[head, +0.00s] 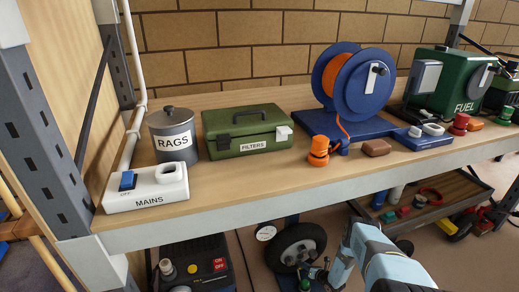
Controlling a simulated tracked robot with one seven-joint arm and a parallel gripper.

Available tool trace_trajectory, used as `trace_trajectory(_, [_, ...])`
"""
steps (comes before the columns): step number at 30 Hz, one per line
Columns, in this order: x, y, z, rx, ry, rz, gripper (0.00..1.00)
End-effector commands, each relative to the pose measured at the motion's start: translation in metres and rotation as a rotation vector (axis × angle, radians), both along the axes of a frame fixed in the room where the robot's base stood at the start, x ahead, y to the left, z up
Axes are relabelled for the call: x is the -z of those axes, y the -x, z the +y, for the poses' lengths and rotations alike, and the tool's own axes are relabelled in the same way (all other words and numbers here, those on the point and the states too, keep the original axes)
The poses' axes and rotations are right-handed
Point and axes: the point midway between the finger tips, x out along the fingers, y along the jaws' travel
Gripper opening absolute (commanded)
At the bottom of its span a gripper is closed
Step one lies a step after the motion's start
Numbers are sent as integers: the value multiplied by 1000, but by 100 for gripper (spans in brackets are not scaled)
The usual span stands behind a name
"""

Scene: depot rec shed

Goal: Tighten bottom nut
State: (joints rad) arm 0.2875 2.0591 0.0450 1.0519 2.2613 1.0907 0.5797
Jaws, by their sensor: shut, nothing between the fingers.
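A black-tyred wheel (290,253) with a pale grey hub (299,246) stands on the lower level, below the front edge of the bench. Small dark spots show on the hub, but I cannot make out which is the bottom nut. My light blue arm comes in from the lower right and bends down toward the wheel. My gripper (315,271), small and dark, is at the wheel's lower right edge, shut and empty. I cannot tell whether it touches the wheel.
The bench edge (290,185) overhangs the wheel. A white gauge (266,233) is beside the wheel. A dark box with ON/OFF buttons (196,268) stands left; a wooden tray (437,206) of parts is right.

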Motion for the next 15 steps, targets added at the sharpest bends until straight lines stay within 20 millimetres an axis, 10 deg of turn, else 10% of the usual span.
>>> trace_trajectory(15, [-5,-6,5,-2,-4,-7,0])
